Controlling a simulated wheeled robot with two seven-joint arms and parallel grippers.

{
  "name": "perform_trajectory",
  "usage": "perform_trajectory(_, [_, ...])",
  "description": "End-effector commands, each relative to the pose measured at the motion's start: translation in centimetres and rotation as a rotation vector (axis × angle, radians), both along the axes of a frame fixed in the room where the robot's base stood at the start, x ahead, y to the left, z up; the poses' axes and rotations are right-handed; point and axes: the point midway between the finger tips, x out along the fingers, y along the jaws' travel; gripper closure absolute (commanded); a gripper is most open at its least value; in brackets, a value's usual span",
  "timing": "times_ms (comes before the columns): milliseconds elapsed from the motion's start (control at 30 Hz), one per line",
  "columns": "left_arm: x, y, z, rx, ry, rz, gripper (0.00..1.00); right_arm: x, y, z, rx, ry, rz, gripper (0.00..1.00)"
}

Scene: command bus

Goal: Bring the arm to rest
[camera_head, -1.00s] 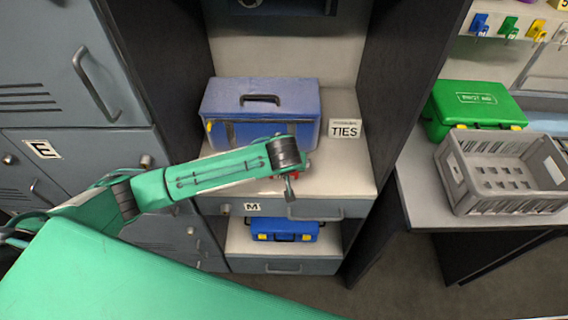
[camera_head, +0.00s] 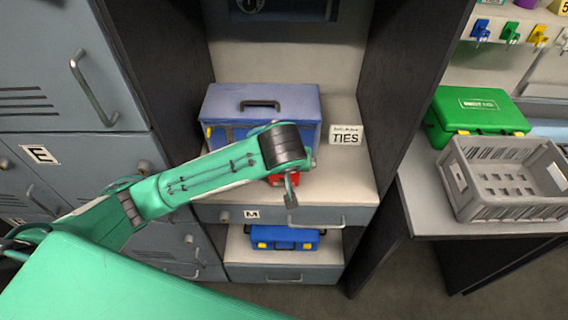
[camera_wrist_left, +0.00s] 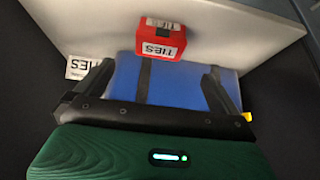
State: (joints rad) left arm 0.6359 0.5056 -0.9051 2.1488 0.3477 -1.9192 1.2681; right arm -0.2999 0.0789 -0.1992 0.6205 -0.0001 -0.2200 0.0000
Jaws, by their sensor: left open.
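My left arm comes in from the left in the head view, and its gripper (camera_head: 291,190) points down in front of the shelf. In the left wrist view the two dark fingers of my left gripper (camera_wrist_left: 153,82) are spread apart with nothing held between them. A red box labelled TIES (camera_wrist_left: 160,39) stands on the shelf beyond the fingers, apart from them. In the head view the red box (camera_head: 284,179) is mostly hidden behind my arm. My right gripper does not show.
A blue case (camera_head: 262,100) stands on the shelf beside a TIES sign (camera_head: 346,135). A smaller blue case (camera_head: 284,238) sits below the M drawer (camera_head: 300,216). At right are a green first-aid case (camera_head: 475,112) and a grey crate (camera_head: 480,205). Grey lockers (camera_head: 70,70) line the left.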

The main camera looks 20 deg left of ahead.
Motion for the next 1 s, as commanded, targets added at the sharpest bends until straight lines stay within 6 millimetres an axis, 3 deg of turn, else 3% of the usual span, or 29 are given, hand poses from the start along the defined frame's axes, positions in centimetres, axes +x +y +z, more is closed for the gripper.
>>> perform_trajectory(467, [-0.4, -0.3, -0.4, -0.008, 0.008, -0.017, 0.00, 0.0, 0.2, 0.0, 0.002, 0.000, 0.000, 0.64])
perform_trajectory(767, [-4.6, -2.2, -3.7, -0.087, 0.065, -0.185, 0.00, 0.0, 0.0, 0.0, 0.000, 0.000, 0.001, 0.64])
perform_trajectory(1000, [-8.7, -2.0, -6.4, -0.135, 0.090, -0.301, 0.00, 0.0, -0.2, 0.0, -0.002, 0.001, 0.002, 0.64])
